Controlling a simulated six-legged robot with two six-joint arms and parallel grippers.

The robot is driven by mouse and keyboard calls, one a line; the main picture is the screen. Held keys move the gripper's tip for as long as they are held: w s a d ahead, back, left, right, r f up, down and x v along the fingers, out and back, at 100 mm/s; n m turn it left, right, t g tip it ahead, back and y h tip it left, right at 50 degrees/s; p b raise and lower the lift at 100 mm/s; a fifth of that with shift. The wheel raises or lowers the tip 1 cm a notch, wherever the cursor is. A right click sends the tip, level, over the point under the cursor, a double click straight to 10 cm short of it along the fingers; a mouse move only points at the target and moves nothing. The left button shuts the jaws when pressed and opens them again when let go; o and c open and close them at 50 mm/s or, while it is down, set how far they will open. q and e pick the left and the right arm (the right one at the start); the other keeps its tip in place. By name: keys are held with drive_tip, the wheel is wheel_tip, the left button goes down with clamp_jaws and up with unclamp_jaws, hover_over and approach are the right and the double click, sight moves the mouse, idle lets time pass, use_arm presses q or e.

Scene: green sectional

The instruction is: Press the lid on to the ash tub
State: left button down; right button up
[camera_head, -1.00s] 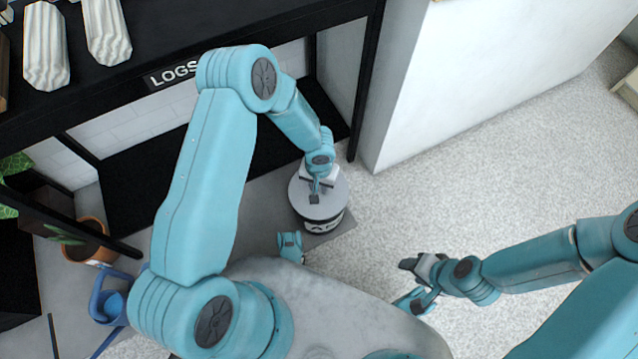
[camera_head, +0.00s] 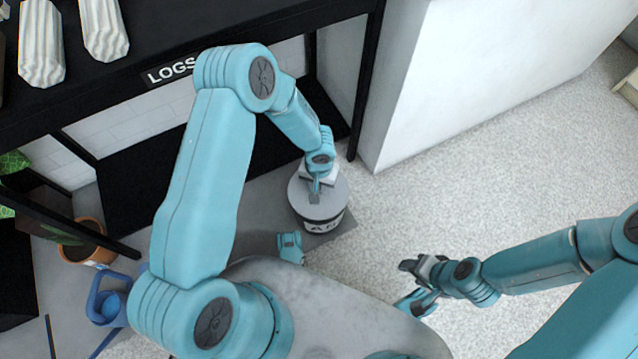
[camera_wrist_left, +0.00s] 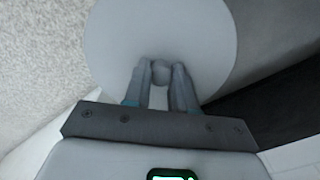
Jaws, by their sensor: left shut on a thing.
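The ash tub (camera_head: 309,223) is a short round container with a dark, lettered band, standing on the grey slab. Its round grey lid (camera_head: 335,203) lies on top and looks level; I cannot tell whether it is fully seated. In the left wrist view the lid (camera_wrist_left: 160,25) is a pale disc with a small round knob (camera_wrist_left: 160,72). My left gripper (camera_head: 314,192) reaches down from above and is shut on the knob; its fingers show on both sides of the knob (camera_wrist_left: 161,80). My right gripper (camera_head: 415,268) is off to the right, away from the tub; its finger gap is unclear.
A black shelf unit with a LOGS sign (camera_head: 172,72) stands behind, with pale logs (camera_head: 40,45) on top. A white block (camera_head: 470,75) is at the back right. A terracotta pot (camera_head: 90,250) and blue can (camera_head: 105,305) are at left.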

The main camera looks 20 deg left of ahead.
use_arm(q)
drive_tip(key=shift+c, duration=1.8)
unclamp_jaws()
drive_tip(key=shift+r+p, duration=2.45)
drive_tip(key=shift+r, duration=2.1)
